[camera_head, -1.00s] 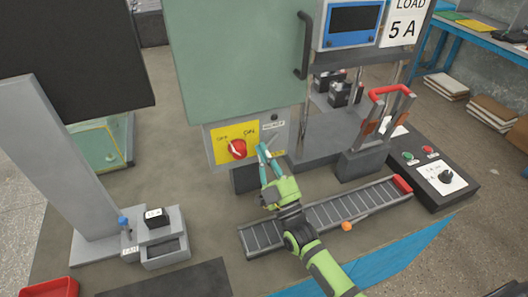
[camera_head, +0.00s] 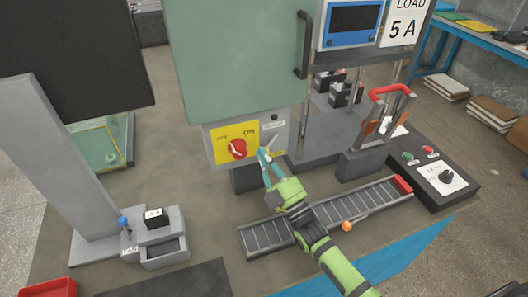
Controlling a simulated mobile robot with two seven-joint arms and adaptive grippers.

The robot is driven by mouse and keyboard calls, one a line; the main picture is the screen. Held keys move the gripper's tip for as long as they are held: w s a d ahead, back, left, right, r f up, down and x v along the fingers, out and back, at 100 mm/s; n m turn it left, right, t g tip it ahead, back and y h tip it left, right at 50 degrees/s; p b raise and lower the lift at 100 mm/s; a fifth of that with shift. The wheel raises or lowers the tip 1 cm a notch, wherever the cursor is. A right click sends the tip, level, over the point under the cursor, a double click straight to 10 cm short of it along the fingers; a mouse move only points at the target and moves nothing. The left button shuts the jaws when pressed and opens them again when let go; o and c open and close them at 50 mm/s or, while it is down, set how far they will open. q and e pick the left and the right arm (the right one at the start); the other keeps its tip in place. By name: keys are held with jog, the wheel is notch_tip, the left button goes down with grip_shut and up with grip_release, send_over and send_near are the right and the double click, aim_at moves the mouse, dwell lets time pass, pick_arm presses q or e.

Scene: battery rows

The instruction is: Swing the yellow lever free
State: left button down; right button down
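I cannot make out a clear yellow lever. A yellow plate (camera_head: 222,134) marked OFF and ON carries a red rotary knob (camera_head: 237,149) on the front of the grey-green cabinet (camera_head: 235,60). A small yellow piece (camera_head: 279,153) shows just right of my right gripper's tips. My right gripper (camera_head: 266,157) has teal fingers and a green body. Its tips are close to the cabinet's lower front, right of the knob, beside a thin grey bar (camera_head: 272,141). The tips look close together, and whether they hold anything is unclear. My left gripper is not in view.
A roller track (camera_head: 360,205) with an orange ball knob (camera_head: 347,226) lies under my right arm. A red-handled clamp (camera_head: 390,91) stands right of the cabinet, near a black control box (camera_head: 445,178). A grey holder (camera_head: 165,253) stands at left.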

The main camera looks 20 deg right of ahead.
jog(key=d+f+n+g+y, duration=0.1)
jog(key=n+g, duration=0.1)
jog(key=n, duration=0.2)
jog(key=d+f+n+g+y+p, duration=0.1)
jog(key=n, duration=0.3)
jog(key=d+f+n+g+y+p, duration=0.1)
jog(key=n+g, duration=0.1)
jog(key=n, duration=0.2)
jog(key=shift+f+n+g+y, duration=0.3)
jog(key=shift+f, duration=0.1)
jog(key=shift+w+a+r, duration=0.1)
